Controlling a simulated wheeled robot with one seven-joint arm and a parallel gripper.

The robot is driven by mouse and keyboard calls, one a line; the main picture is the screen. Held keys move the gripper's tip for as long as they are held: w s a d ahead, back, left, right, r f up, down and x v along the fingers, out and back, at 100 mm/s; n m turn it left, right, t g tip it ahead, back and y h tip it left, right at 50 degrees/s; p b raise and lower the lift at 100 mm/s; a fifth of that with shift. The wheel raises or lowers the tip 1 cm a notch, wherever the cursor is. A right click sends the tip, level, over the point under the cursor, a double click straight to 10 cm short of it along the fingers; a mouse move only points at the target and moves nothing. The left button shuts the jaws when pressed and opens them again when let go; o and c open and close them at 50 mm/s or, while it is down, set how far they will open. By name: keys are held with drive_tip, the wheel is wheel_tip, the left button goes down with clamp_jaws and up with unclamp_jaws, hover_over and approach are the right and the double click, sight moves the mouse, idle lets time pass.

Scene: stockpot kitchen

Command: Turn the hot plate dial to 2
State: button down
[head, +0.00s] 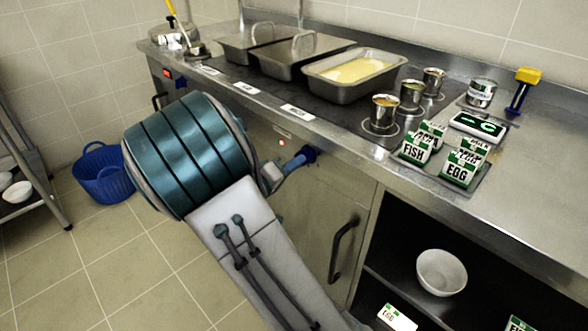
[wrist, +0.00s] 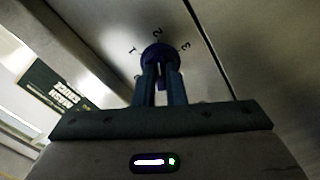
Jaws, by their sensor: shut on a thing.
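The hot plate dial (wrist: 159,52) is a dark blue round knob on the steel front panel. The marks 1, 2 and 3 show around its far side in the wrist view, with 2 near the middle. In the head view the dial (head: 310,153) sits on the counter's front, partly behind my gripper. My gripper (wrist: 160,72) is shut on the dial, one finger on each side. The fingers hide part of the knob, and I cannot tell which number it points to.
A small red light (head: 281,143) glows on the panel left of the dial. A cupboard door handle (head: 343,249) is below. On the counter stand a tray of yellow food (head: 352,72), several tins and green-and-white FISH and EGG cartons (head: 462,167). A blue basket (head: 104,174) is on the floor.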

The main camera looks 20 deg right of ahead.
idle(0.3)
drive_tip(key=c, duration=1.5)
unclamp_jaws()
drive_tip(key=p+v, duration=0.1)
drive_tip(key=v, duration=1.3)
drive_tip(key=shift+p, duration=0.4)
drive_tip(key=shift+d, duration=0.1)
